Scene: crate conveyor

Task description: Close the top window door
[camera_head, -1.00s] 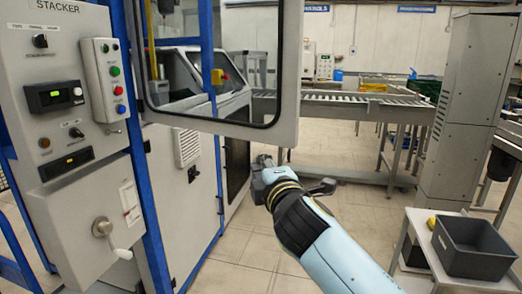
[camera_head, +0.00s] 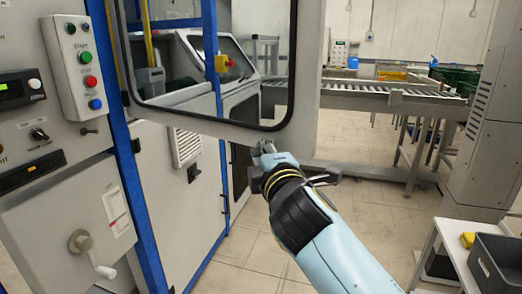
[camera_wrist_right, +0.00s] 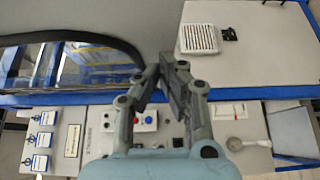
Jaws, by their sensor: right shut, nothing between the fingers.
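The top window door (camera_head: 308,90) is a light grey panel with a black-edged window. It stands open, swung out from the stacker cabinet, in the upper middle of the head view. It also shows at the upper left of the wrist view (camera_wrist_right: 120,22). My right gripper (camera_head: 264,148) overlaps the door's lower edge near its lower right corner. In the wrist view the right gripper's fingers (camera_wrist_right: 166,72) are together and empty, beside the window's black seal. I cannot tell whether they touch the door. My left gripper is not in view.
The stacker's control box (camera_head: 78,68) with coloured buttons and a crank handle (camera_head: 88,250) are at the left. A roller conveyor (camera_head: 385,97) runs behind. A grey crate (camera_head: 500,265) sits on a stand at the lower right. Open floor lies beyond my right arm.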

